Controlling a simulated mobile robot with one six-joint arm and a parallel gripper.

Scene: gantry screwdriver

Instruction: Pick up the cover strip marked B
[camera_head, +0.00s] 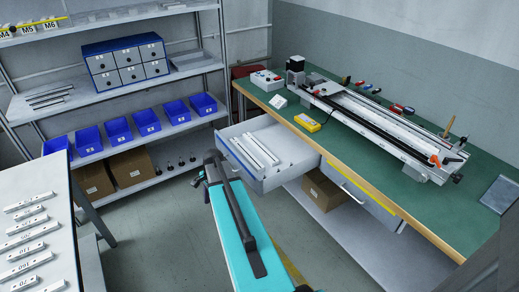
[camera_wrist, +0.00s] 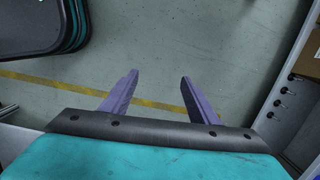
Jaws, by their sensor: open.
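My gripper (camera_wrist: 158,78) is open and empty in the wrist view, its two purple fingers apart over bare floor. In the head view, my teal arm reaches in front of an open drawer (camera_head: 286,178), and the fingers cannot be made out. Several long pale strips (camera_head: 262,148) lie side by side in this drawer. No letter B can be read on them, so I cannot tell which strip is marked B. No strip is between my fingers.
A green workbench (camera_head: 345,152) with a gantry rail (camera_head: 375,122) stands at right. Shelves at left hold blue bins (camera_head: 118,131) and cardboard boxes (camera_head: 130,167). A white table (camera_head: 50,212) with labelled pieces is at front left. Floor (camera_head: 150,225) lies open between.

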